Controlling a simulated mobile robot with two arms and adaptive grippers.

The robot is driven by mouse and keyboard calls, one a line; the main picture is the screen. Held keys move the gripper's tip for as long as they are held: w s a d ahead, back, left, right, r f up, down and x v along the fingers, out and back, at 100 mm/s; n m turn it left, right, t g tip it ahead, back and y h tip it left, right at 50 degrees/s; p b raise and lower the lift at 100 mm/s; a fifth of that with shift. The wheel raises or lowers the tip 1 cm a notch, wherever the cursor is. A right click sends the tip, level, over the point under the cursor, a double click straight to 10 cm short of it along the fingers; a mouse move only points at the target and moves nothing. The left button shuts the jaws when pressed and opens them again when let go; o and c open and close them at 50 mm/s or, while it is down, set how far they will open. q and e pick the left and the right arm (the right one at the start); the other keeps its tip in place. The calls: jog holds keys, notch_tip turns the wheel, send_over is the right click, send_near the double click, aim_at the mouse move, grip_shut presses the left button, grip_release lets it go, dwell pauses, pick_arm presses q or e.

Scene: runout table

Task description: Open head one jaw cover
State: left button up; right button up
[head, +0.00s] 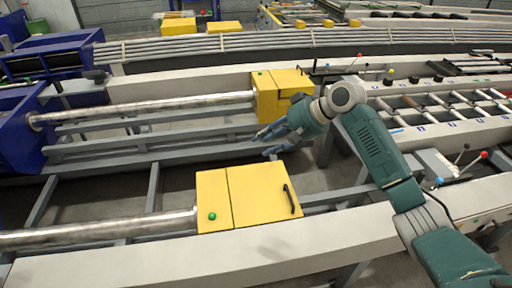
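A yellow cover box (260,195) sits near the front, with a black handle (290,198) on its right end and a green button (212,216) at its lower left. A second yellow cover box (281,93) sits farther back and looks closed too. Which one is head one I cannot tell. My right gripper (262,144) is between the two boxes, over the grey rails, with its fingers pointing left. The fingers look spread apart with nothing between them. It is apart from the front handle. My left gripper is not in view.
A long steel bar (100,233) runs into the front box, and another bar (150,106) runs into the rear box. Levers with coloured knobs (462,157) stand at the right. The pale front beam (215,254) borders the near side.

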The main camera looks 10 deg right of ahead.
jog(key=shift+v, duration=2.4)
